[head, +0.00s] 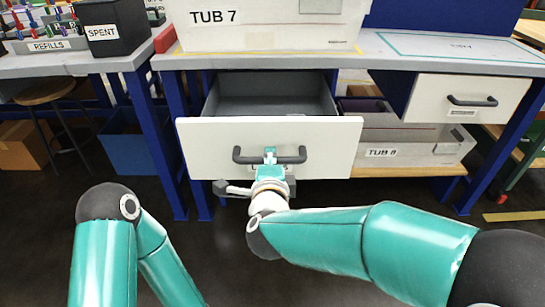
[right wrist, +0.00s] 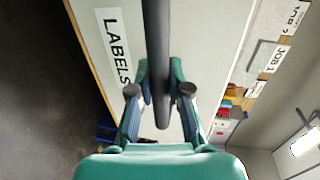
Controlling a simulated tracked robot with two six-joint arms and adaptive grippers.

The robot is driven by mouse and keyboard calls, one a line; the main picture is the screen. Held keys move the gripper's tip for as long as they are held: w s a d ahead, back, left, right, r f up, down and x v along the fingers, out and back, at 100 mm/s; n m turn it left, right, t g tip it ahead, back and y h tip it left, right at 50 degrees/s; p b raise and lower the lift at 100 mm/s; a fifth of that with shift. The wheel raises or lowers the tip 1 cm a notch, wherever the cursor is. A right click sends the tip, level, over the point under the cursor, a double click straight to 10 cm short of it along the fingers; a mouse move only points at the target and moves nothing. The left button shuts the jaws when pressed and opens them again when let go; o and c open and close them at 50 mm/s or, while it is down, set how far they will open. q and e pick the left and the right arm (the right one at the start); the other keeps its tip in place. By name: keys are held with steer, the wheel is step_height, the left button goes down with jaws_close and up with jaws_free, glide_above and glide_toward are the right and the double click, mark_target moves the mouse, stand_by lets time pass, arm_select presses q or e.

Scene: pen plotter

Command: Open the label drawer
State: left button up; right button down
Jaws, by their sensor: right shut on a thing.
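The label drawer (head: 215,145) has a white front and is pulled out from under the bench, so its empty-looking grey inside shows in the head view. Its dark bar handle (head: 291,159) is on the front. In the right wrist view the handle (right wrist: 155,40) runs between the fingers, beside a "LABELS" sign (right wrist: 117,47) on the drawer front. My right gripper (head: 270,160) is shut on the handle, and it also shows in the right wrist view (right wrist: 160,90). My left arm shows at the lower left of the head view, but its gripper is out of view.
A "TUB 7" bin (head: 260,20) stands on the bench above the drawer. A "TUB 8" bin (head: 440,152) sits on the low shelf to the right. Another drawer (head: 430,97) at the right is shut. Blue bench legs (head: 160,140) stand left of the open drawer.

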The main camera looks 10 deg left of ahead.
steer(key=shift+s+f, duration=0.1)
steer(key=shift+f, duration=0.15)
steer(key=c, duration=1.1)
jaws_free()
steer(key=shift+r, duration=0.1)
steer(key=v, duration=0.7)
steer(key=shift+s, duration=0.2)
